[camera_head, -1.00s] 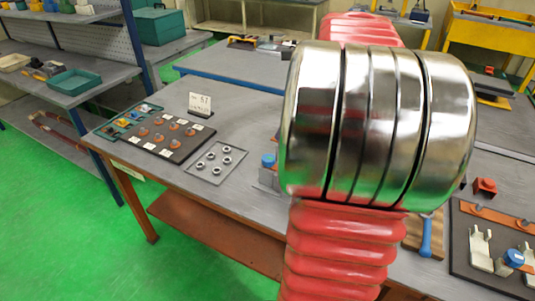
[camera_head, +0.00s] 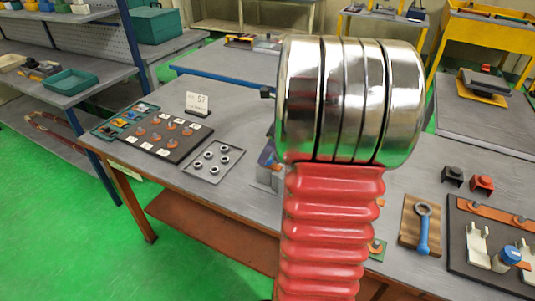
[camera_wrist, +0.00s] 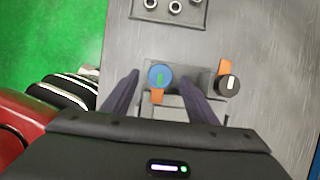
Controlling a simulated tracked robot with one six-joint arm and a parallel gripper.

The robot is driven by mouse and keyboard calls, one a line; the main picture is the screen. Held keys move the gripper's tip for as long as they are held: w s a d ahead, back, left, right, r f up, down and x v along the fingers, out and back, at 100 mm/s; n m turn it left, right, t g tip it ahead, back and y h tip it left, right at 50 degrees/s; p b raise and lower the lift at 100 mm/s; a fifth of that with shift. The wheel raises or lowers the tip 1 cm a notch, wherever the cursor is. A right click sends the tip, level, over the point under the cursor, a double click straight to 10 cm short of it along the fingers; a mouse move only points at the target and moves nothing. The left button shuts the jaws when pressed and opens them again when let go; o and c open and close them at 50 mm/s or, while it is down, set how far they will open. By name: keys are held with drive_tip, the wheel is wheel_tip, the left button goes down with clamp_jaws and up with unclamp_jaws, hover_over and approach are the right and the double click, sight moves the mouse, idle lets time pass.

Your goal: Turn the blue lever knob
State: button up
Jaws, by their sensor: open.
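The blue lever knob (camera_wrist: 160,77) shows in the wrist view, round with a green mark on top. An orange lever (camera_wrist: 157,97) sticks out just below it. It sits on a grey fixture (camera_wrist: 190,76) on the table. My gripper (camera_wrist: 163,70) is open, its two dark fingers on the left and right of the knob with gaps on both sides. I cannot tell how far above the knob the fingertips are. In the head view my arm covers most of this fixture.
A black knob (camera_wrist: 229,85) with a white mark and an orange lever stands close to the right finger. A tray of nuts (camera_head: 212,172) lies left of the fixture. A blue wrench (camera_head: 423,235) and a dark board (camera_head: 468,255) with another blue knob (camera_head: 511,254) lie to the right.

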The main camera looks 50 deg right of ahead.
drive_tip(key=shift+x, duration=1.05)
drive_tip(key=shift+c, duration=0.7)
drive_tip(key=c, duration=0.9)
drive_tip(key=shift+a, duration=0.2)
drive_tip(key=shift+d, duration=0.1)
